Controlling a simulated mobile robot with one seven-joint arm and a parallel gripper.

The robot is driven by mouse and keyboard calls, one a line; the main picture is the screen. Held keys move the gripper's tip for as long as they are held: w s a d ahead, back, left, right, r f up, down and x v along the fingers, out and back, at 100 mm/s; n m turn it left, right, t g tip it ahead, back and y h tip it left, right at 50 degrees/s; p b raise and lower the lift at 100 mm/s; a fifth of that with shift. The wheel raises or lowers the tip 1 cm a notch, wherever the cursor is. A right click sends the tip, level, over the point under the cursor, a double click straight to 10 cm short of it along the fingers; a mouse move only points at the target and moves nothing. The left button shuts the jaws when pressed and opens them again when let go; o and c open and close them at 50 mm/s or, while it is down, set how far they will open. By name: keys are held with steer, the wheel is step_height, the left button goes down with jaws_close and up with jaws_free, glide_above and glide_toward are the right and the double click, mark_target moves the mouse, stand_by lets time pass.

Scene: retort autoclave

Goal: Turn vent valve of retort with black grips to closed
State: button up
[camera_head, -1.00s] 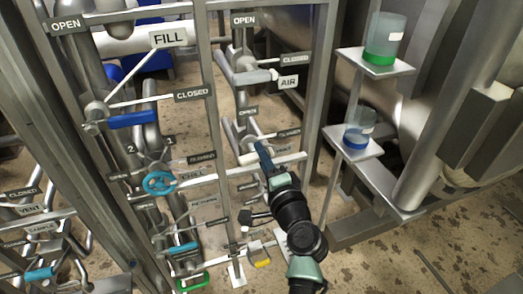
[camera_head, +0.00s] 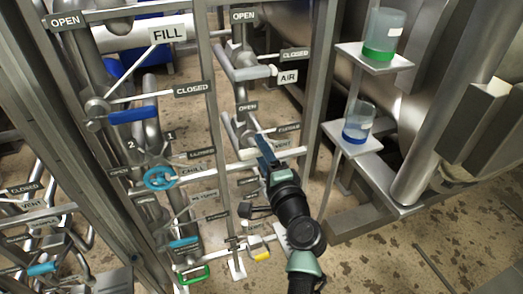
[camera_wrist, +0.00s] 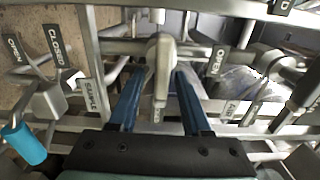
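My gripper (camera_head: 265,147) is at a pale metal lever valve in the right-hand pipe column of the rack, between an OPEN plate (camera_head: 247,107) above and a CLOSED plate (camera_head: 288,127) to the right. In the wrist view my gripper (camera_wrist: 158,76) has its two blue fingers apart. The pale lever (camera_wrist: 161,55) runs between them, with a gap visible on each side. A small plate (camera_wrist: 158,116) on the lever is too small to read. Part of the lever is hidden by my gripper in the head view. A black grip (camera_head: 245,209) shows lower on this rack.
Above is the AIR lever (camera_head: 252,75); to the left are a blue FILL grip (camera_head: 133,116) and a cyan handwheel (camera_head: 160,178). A rack post (camera_head: 316,90) and shelves with beakers (camera_head: 358,120) stand to the right. Another rack with a VENT plate (camera_head: 32,204) is at the far left.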

steer(key=p+v, duration=0.2)
steer(key=v, duration=1.1)
stand_by(0.4)
